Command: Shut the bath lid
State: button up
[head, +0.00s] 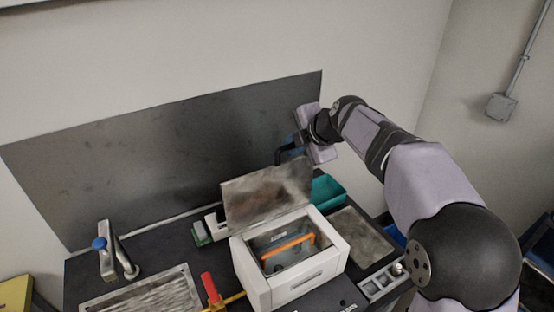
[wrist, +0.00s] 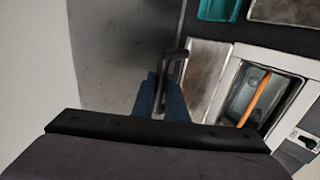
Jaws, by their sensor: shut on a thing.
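The bath (head: 290,292) is a white box on the dark bench. Its grey metal lid (head: 268,192) stands open, tilted up at the back edge. The wrist view shows the lid (wrist: 207,72) beside the bath opening. A black handle (head: 282,158) sticks out from the lid's upper edge. My gripper (head: 298,143) is behind and above the lid. Its blue fingers (wrist: 160,95) are shut on the handle (wrist: 176,66). The exact contact is partly hidden.
An orange bar (head: 287,245) spans the bath opening. A teal bin (head: 328,192) stands right of the lid. A faucet (head: 118,255) and metal sink (head: 145,292) are at left. A red-handled tool (head: 211,288) is by the bath's front left. A dark panel (head: 150,150) stands behind.

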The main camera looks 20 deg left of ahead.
jog(key=shift+s+d+f, duration=0.1)
jog(key=shift+f, duration=0.05)
jog(key=shift+s+d+b, duration=1.1)
jog(key=shift+s+b, duration=0.05)
jog(key=shift+b, duration=0.9)
jog(key=shift+f, duration=0.1)
jog(key=shift+s+d+f+b, duration=0.15)
jog(key=shift+s+d+b, duration=0.15)
jog(key=shift+b, duration=0.35)
jog(key=shift+s+d+f+b, duration=0.1)
jog(key=shift+s+d+b, duration=0.75)
jog(key=shift+b, duration=0.6)
